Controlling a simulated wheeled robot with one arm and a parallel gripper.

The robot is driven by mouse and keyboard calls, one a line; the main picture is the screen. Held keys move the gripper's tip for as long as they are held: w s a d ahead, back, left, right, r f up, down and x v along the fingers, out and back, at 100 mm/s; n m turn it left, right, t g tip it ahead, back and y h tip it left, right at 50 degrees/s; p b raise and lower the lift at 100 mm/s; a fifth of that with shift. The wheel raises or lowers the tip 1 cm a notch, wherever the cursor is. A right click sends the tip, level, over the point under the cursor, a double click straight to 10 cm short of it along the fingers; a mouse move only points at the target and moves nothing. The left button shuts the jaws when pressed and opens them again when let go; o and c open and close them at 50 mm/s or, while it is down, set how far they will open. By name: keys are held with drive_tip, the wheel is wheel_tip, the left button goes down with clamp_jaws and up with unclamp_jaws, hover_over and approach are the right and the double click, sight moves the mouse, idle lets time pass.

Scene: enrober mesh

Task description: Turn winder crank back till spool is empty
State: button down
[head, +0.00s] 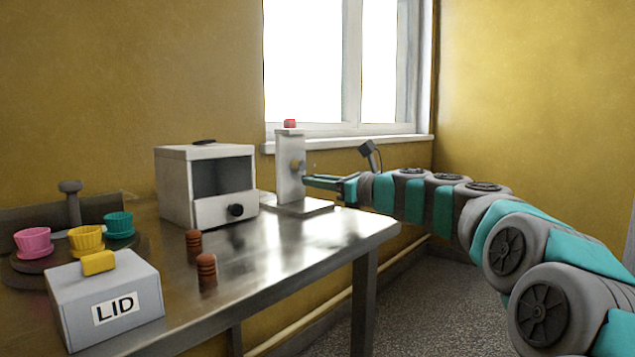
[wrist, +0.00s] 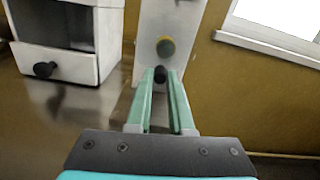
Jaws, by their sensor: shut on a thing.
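The winder is a white upright post (head: 290,175) on a flat base plate near the far end of the metal table. A small yellowish round hub (head: 297,164) sits on its face; in the wrist view the hub (wrist: 165,48) lies just above my fingertips. A dark crank knob (wrist: 160,74) shows below the hub, between my fingertips. My gripper (head: 307,180), with teal fingers, reaches in from the right and is shut on the knob; it also shows in the wrist view (wrist: 166,82). The crank arm and any winding on the spool cannot be made out.
A white open-fronted box with a drawer (head: 205,185) stands left of the winder. Two ribbed brown pieces (head: 207,270), a grey LID box (head: 105,297) and coloured cups (head: 86,239) stand nearer on the table. A red piece (head: 290,123) tops the post. A window is behind.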

sight(313, 165)
drive_tip(key=shift+r+p, duration=0.1)
drive_tip(key=shift+p, duration=0.35)
drive_tip(key=shift+w+r+n+p, duration=0.1)
drive_tip(key=shift+w+n+p, duration=0.05)
drive_tip(key=shift+n+p, duration=0.6)
drive_tip(key=shift+w+d+n, duration=0.15)
drive_tip(key=shift+d+n, duration=0.05)
drive_tip(key=shift+n, duration=0.65)
drive_tip(key=n, duration=0.3)
drive_tip(key=shift+w+d+n+b, duration=0.3)
drive_tip(key=shift+w+b, duration=0.05)
drive_tip(key=n, duration=0.1)
drive_tip(key=n+b, duration=0.1)
drive_tip(key=shift+w+d+n, duration=0.15)
drive_tip(key=shift+w+n, duration=0.1)
drive_tip(key=shift+n, duration=0.15)
drive_tip(key=n+b, duration=0.2)
drive_tip(key=n, duration=0.1)
drive_tip(key=shift+w+d+r+n, duration=0.2)
drive_tip(key=shift+r+n, duration=0.1)
drive_tip(key=shift+r, duration=0.1)
drive_tip(key=n+b, duration=0.1)
drive_tip(key=r+n+b, duration=0.1)
drive_tip(key=n, duration=0.1)
drive_tip(key=shift+w+d, duration=0.1)
drive_tip(key=shift+r+n+b, duration=0.3)
drive_tip(key=shift+n+b, duration=0.3)
drive_tip(key=shift+n, duration=0.5)
